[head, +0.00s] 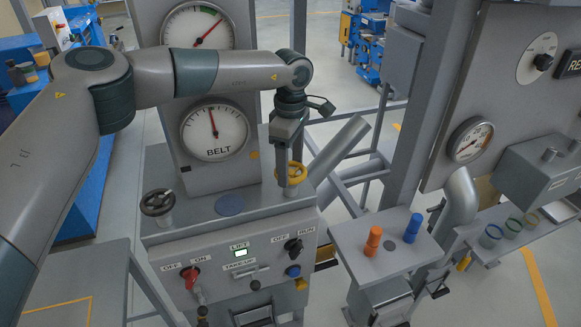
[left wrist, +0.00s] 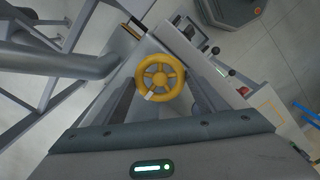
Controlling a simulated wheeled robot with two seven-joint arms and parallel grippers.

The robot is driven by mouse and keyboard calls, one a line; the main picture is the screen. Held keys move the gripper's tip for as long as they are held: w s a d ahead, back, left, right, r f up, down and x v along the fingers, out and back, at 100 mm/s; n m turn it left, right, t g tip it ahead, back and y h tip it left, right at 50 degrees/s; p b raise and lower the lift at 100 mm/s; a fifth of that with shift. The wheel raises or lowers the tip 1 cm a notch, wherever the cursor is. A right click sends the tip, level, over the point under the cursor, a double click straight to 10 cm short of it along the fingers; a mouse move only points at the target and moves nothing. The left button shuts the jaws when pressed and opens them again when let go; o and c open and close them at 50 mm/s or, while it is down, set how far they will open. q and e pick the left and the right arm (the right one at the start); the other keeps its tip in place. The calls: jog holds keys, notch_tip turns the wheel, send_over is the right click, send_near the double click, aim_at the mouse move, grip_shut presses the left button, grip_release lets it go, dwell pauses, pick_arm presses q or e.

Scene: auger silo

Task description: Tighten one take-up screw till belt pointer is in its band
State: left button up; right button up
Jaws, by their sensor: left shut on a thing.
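The yellow handwheel (head: 297,173) stands upright on its stem at the right of the grey console top; it also shows in the left wrist view (left wrist: 161,77), with a small white mark on its rim. My left gripper (head: 285,178) reaches down onto it from above and is shut on it, one finger on each side. A black handwheel (head: 158,203) stands at the left of the same top, apart from the gripper. The BELT gauge (head: 214,130) has its needle pointing almost straight up; I cannot make out a coloured band. My right gripper is not in view.
The console front has a red OFF/ON switch (head: 190,275), a black OFF/RUN switch (head: 293,246) and a TAKE-UP label (head: 240,265). Another gauge (head: 198,27) stands above. Orange (head: 373,240) and blue (head: 412,228) pegs stand on a side shelf. A sloping grey pipe (head: 340,150) lies close right of the gripper.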

pick_arm(q)
jog(key=n+b, duration=1)
jog(key=b, duration=0.3)
jog(key=shift+f, duration=0.2)
jog(key=shift+r+n+b, duration=0.1)
jog(key=shift+n+b, duration=1)
jog(key=shift+n, duration=0.1)
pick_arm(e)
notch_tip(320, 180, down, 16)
pick_arm(q)
jog(key=shift+r+n+b, duration=0.1)
jog(key=shift+n+b, duration=0.35)
jog(key=shift+n, duration=0.25)
jog(key=shift+r, duration=0.1)
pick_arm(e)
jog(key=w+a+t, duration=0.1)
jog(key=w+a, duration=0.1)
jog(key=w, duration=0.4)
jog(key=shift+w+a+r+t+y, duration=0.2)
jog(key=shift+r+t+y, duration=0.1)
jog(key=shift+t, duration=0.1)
pick_arm(q)
jog(key=o, duration=1.1)
jog(key=shift+r, duration=0.1)
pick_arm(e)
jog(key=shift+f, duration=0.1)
